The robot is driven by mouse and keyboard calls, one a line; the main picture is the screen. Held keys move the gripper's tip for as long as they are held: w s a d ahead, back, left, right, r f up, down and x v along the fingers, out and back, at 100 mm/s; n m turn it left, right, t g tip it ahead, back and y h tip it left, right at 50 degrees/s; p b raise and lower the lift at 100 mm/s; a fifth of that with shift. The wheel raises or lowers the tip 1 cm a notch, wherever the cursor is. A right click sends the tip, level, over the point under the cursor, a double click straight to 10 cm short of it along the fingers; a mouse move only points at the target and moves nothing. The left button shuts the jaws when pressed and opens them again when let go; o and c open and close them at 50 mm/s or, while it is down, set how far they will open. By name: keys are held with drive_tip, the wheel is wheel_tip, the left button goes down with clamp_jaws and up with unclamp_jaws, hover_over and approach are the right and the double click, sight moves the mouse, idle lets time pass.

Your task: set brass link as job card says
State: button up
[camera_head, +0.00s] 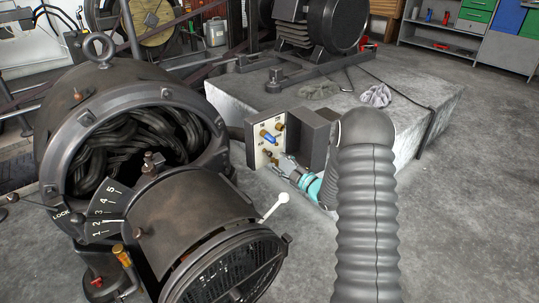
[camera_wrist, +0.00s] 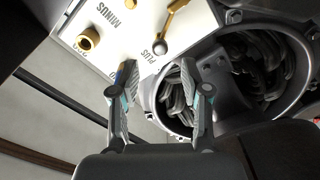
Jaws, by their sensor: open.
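The terminal box (camera_head: 318,139) has a white panel with brass fittings and a blue piece (camera_head: 268,137). In the wrist view the white panel (camera_wrist: 136,40) reads MINUS and PLUS. A round brass post (camera_wrist: 88,39) stands near MINUS. My gripper (camera_wrist: 158,70) is open, its fingertips close to the PLUS end of the panel, with nothing seen between them. In the head view my gripper (camera_head: 284,164) is at the panel's lower part. No job card is identifiable.
A large dynamo (camera_head: 140,115) stands at left with a numbered scale (camera_head: 104,210), LOCK mark and white-knobbed lever (camera_head: 275,206). A concrete plinth (camera_head: 425,100) behind the box carries a dark machine and grey rags (camera_head: 375,95). The floor at right is clear.

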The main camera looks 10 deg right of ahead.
sight(271, 155)
drive_tip(key=x, duration=0.7)
drive_tip(key=shift+w, duration=0.1)
clamp_jaws()
